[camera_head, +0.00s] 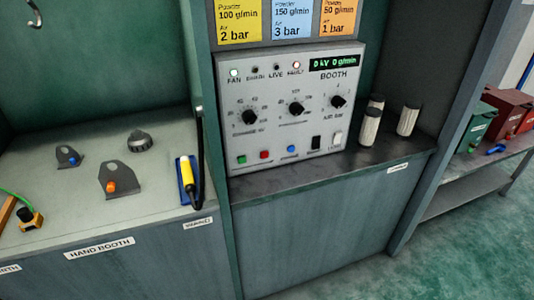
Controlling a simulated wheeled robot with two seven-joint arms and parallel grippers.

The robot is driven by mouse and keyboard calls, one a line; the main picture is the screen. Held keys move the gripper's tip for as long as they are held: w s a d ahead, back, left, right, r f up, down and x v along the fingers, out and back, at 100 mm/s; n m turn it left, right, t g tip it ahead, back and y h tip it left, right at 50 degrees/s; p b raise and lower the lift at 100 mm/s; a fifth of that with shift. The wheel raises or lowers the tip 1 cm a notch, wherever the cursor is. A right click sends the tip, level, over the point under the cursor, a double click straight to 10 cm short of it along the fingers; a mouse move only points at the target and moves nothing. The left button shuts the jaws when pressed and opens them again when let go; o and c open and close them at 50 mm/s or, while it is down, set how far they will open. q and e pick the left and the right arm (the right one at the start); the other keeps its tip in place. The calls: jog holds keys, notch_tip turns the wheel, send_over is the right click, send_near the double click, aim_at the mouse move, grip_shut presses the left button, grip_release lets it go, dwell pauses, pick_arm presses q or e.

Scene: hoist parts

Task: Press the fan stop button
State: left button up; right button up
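The grey booth control panel (290,110) stands on a dark counter in the middle of the view. A red button (264,155) sits along its lower edge, between a green button (241,160) and a blue button (290,149). The small labels under the red and green buttons are too small to read, so I cannot tell which one is marked fan stop. The FAN lamp (234,72) at the panel's upper left glows. Neither of my grippers is in view.
Three dials, a black switch (315,143) and a white switch (337,137) share the panel. White cylinders (370,126) stand right of it. A yellow-handled tool (186,180) lies on the left counter (70,215). A post divides the bays. Floor is clear at lower right.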

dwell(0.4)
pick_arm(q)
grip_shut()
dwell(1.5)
